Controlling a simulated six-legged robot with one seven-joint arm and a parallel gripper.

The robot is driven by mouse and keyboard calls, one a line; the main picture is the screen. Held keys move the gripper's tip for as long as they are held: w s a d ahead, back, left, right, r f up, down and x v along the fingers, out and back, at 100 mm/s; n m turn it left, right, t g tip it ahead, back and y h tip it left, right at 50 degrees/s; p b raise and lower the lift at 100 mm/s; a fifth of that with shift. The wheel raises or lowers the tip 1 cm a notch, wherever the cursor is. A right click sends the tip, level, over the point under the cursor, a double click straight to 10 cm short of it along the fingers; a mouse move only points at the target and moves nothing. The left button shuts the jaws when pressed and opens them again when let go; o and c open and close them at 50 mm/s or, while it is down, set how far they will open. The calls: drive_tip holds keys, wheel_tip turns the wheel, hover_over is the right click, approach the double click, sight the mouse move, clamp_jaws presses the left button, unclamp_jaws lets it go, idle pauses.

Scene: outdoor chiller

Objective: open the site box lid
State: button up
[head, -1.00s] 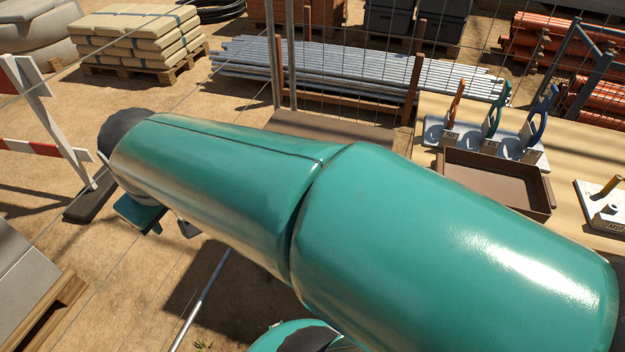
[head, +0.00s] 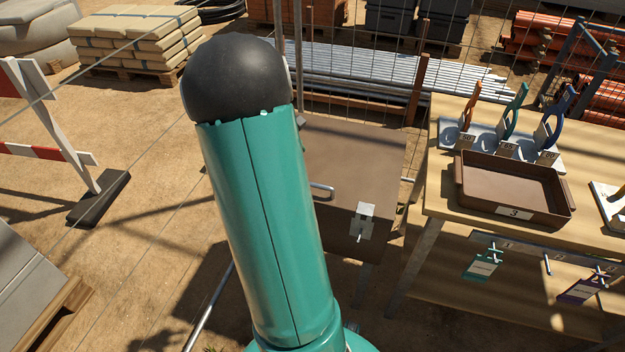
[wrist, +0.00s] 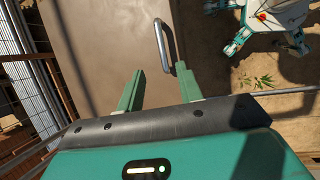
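The site box (head: 365,155) is a brown box with a flat lid, seen in the head view right of my arm, which hides its left part. The lid lies flat and looks closed. A metal bar handle (head: 322,191) sits on the lid near the front edge. A metal latch (head: 362,220) is at the front edge. In the wrist view the lid (wrist: 95,40) fills the upper left and the handle (wrist: 162,45) stands beyond the fingertips. My gripper (wrist: 159,68) is open and empty, its right finger close to the handle's near end; contact cannot be told. My gripper is hidden in the head view.
A wooden table (head: 435,200) on the right holds a brown tray (head: 515,190) and a rack of coloured-handled tools (head: 500,143). A mesh fence and metal pipes (head: 350,75) are behind the box. A red-white barrier (head: 50,120) stands left. Sandy ground left of my arm is mostly clear.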

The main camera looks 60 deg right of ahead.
sight(315, 185)
drive_tip(key=x, duration=1.3)
drive_tip(key=shift+f, duration=0.2)
clamp_jaws()
